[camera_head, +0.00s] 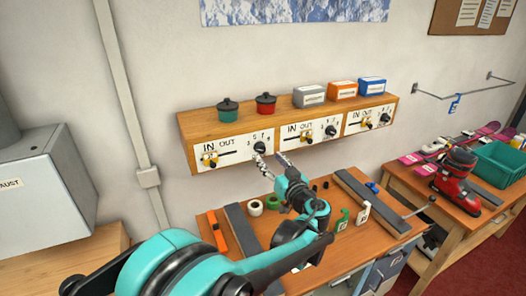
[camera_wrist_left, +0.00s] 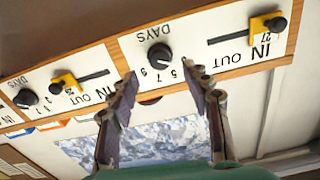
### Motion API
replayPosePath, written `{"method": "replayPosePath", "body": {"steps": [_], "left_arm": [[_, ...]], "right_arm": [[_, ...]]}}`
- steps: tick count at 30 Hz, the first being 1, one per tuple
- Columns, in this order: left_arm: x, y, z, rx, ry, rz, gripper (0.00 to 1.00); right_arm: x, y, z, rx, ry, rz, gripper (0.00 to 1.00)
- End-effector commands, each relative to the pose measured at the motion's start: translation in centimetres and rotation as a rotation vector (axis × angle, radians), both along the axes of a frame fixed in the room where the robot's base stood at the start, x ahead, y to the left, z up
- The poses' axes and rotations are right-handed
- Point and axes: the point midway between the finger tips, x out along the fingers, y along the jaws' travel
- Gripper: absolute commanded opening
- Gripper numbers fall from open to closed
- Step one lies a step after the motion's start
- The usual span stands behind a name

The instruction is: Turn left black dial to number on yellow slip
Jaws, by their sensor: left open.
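The left black dial (camera_head: 259,147) sits at the right end of the left white panel (camera_head: 228,150), with printed numbers around it. In the left wrist view the picture is upside down and the dial (camera_wrist_left: 159,56) shows near the upper middle. Its pointer mark is too small to read. A yellow piece (camera_head: 209,159) is on the slider at the panel's left; it also shows in the wrist view (camera_wrist_left: 264,27), its number not clearly legible. My left gripper (camera_head: 270,160) is open and empty, just below and in front of the dial, apart from it. My right gripper is out of view.
Two similar panels with dials continue rightward on the wooden shelf (camera_head: 187,145). Green and red pots (camera_head: 265,104) and several small boxes (camera_head: 308,95) stand on top. Below, the bench (camera_head: 275,228) holds tape rolls and dark bars. A grey exhaust box (camera_head: 50,188) is at left.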

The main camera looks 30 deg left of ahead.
Motion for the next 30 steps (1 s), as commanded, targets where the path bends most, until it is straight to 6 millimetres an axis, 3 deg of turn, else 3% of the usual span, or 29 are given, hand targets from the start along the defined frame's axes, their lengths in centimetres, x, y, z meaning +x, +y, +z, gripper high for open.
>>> {"method": "replayPosePath", "body": {"steps": [9,21,27,30], "left_arm": [[3.1,4.0,-0.1,-0.001,0.002,0.002,0.48],[3.7,4.8,0.0,-0.002,0.003,0.000,0.48],[3.7,4.8,0.0,-0.002,0.003,0.000,0.00],[3.7,4.8,0.0,-0.002,0.003,0.000,0.00]], "right_arm": [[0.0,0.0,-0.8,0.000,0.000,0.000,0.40],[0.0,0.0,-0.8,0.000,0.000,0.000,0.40],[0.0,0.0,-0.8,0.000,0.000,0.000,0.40],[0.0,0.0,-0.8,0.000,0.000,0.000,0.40]]}}
